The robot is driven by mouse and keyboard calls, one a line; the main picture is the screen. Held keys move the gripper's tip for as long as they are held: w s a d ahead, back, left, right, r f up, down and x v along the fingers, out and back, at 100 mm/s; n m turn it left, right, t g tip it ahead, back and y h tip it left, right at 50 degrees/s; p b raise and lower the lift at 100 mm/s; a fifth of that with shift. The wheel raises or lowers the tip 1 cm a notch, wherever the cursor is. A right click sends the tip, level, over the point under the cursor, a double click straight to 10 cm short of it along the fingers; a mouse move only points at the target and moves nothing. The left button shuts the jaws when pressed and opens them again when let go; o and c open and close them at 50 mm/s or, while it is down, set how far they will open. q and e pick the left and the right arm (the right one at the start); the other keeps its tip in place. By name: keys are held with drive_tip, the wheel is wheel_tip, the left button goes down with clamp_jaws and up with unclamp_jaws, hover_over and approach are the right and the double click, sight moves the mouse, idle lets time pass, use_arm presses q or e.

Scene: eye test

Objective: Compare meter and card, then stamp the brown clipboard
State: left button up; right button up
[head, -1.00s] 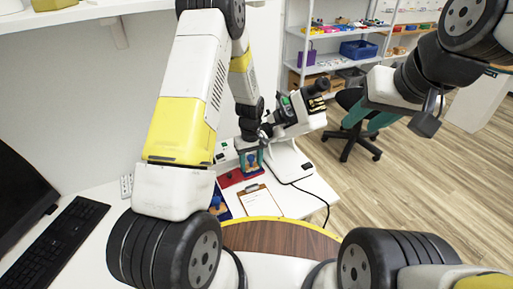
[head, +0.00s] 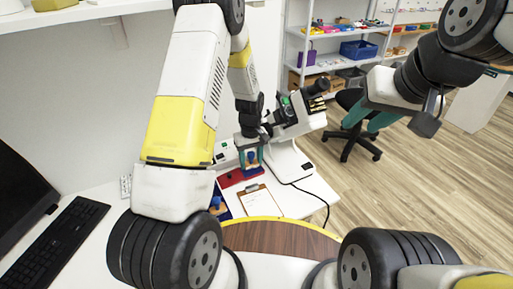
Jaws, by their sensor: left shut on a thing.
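My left gripper (head: 250,164) has teal fingers and is shut on a stamp with a blue handle (head: 251,157). It holds the stamp just above or at a red pad (head: 229,180); I cannot tell whether they touch. The brown clipboard (head: 243,205) with a white sheet lies on the white table, nearer than the gripper. A second blue-handled stamp (head: 215,203) stands by a dark blue pad (head: 224,214), partly hidden by my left arm. A white meter (head: 290,117) with a small green display stands behind. I cannot make out the card. My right gripper (head: 367,119) is open and empty, over the floor.
A black cable (head: 326,207) hangs over the table's right edge. A keyboard (head: 55,240) and a dark monitor (head: 20,190) are at left. An office chair (head: 352,140) stands right of the table. Shelves (head: 345,65) stand behind. The floor at right is clear.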

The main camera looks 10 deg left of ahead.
sight(251, 152)
use_arm(q)
drive_tip(key=shift+r, duration=2.7)
